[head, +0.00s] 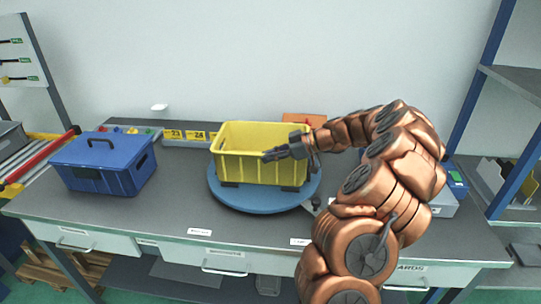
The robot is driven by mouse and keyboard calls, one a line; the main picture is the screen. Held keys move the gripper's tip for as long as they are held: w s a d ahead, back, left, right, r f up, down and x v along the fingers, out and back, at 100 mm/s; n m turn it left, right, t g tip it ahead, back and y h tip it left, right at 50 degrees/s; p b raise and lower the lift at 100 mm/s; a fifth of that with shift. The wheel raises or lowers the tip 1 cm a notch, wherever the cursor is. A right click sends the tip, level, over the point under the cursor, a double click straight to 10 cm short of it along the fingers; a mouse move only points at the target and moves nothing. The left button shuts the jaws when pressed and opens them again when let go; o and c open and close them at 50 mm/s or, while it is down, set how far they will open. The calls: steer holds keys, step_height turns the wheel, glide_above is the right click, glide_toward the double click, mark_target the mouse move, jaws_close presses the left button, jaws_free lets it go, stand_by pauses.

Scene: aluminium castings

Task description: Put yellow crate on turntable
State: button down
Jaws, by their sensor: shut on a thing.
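The yellow crate (238,168) is upright over the blue round turntable (252,199) in the middle of the grey workbench. Its dark feet show near the turntable's surface. I cannot tell whether they touch it or hang just above. My gripper (268,156) comes in from the right and is shut on the crate, at its front side towards the right. My arm hides part of the crate's right end and the bench behind it.
A blue lidded box (104,165) stands on the left of the bench (165,211). Yellow number labels (185,134) and small coloured items line the back edge. An orange-brown piece (302,119) lies behind the crate. Shelving stands at the right. The bench between blue box and turntable is clear.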

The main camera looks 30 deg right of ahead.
steer(key=shift+f, duration=0.1)
steer(key=c, duration=1.3)
jaws_free()
steer(key=shift+o, duration=0.2)
steer(key=shift+s+d, duration=0.1)
steer(key=b+v, duration=0.3)
steer(key=v, duration=0.7)
steer(key=shift+d, duration=0.15)
steer(key=shift+s+d+r, duration=0.45)
steer(key=shift+s+r, duration=0.1)
